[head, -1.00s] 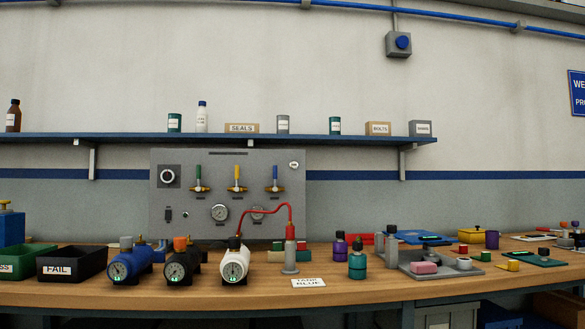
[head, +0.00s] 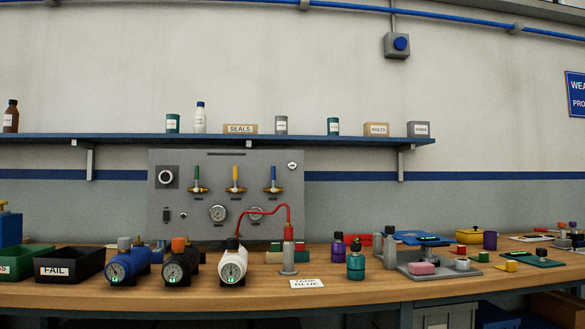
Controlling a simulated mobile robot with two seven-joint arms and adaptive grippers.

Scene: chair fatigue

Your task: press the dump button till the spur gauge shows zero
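A grey control panel (head: 205,155) stands at the back of the bench, left of centre in the head view. It has green, yellow and blue lever handles above two round gauges, a left gauge (head: 217,213) and a right gauge (head: 256,213). A red hose (head: 272,207) passes in front of the right gauge. A small round white fitting (head: 292,166) is at the panel's upper right, and a small knob (head: 183,215) at its lower left. I cannot read which is the dump button or the spur gauge, nor the needles. Neither gripper is in view.
Blue (head: 128,264), black (head: 180,264) and white (head: 233,262) gauged cylinders stand in front of the panel. The red hose joins the white cylinder to a red-topped post (head: 288,252). A black FAIL bin (head: 85,264) is left. Bottles and a grey tray (head: 440,271) are right.

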